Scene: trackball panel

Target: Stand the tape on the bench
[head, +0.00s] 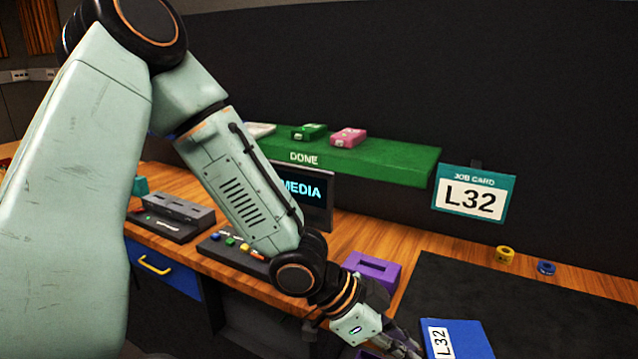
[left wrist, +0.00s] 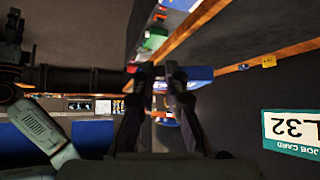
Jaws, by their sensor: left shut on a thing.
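The tape, a blue slab with a white L32 label (head: 462,340), is at the bottom right of the head view, over the dark mat and cut off by the frame edge. My left gripper (head: 408,347) is at its label side and is shut on it. In the left wrist view my left gripper's fingers (left wrist: 160,75) come close together, with blue surface (left wrist: 200,73) beside the fingertips. The tape's lower part is out of view, so I cannot tell whether it touches the bench (head: 395,240). My right gripper is not in view.
A purple slotted box (head: 372,268) stands near my left wrist. The green DONE shelf (head: 400,163) holds several cases. A job card (head: 474,195) reads L32. A yellow ring (head: 505,255) and a blue ring (head: 545,268) lie behind the dark mat (head: 530,305), whose visible right part is clear.

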